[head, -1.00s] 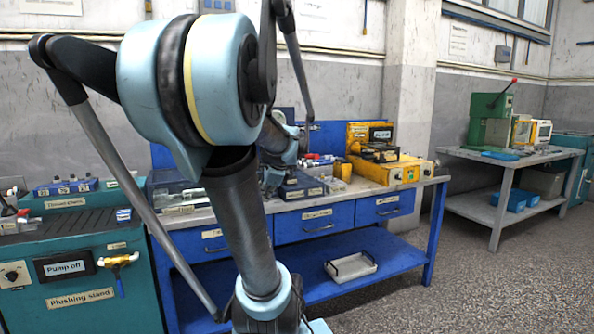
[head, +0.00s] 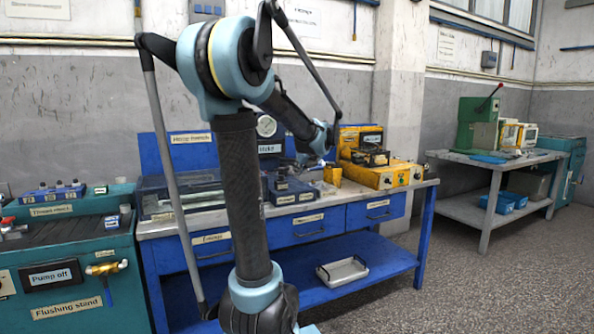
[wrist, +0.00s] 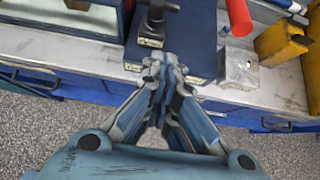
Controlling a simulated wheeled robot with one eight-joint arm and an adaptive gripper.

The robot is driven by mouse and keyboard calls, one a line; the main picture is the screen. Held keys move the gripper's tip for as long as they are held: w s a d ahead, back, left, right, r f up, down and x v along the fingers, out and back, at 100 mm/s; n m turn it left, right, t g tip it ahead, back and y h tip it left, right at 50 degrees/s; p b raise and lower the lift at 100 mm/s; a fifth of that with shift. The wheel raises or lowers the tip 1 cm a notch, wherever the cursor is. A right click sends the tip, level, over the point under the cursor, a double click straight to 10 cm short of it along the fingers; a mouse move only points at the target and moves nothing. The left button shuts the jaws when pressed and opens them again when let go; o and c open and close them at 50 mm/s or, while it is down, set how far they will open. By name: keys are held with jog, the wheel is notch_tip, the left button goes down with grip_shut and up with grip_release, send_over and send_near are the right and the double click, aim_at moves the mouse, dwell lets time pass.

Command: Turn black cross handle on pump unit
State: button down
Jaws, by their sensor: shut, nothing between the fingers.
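In the head view a small dark handle-like shape (head: 282,171) stands on the dark blue unit (head: 293,192) on the bench. My gripper (wrist: 172,62) is shut and empty. Its fingertips lie just below the handle's base in the wrist view, apart from the handle itself. In the head view my gripper (head: 327,150) is small, above the bench and right of the dark shape.
The blue workbench (head: 275,246) holds a yellow unit (head: 385,175) to the right and a clear-lidded case (head: 180,196) to the left. A red cylinder (wrist: 239,17) and a grey metal block (wrist: 238,69) lie right of my fingers. The teal flushing stand (head: 110,315) is at far left.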

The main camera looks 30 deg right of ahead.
aim_at(281, 171)
jog(key=shift+w+f, duration=0.55)
jog(key=shift+w, duration=0.95)
jog(key=shift+w+f, duration=0.6)
jog(key=shift+w, duration=0.9)
jog(key=shift+w+f, duration=0.55)
jog(key=shift+w, duration=0.95)
jog(key=shift+a, duration=0.15)
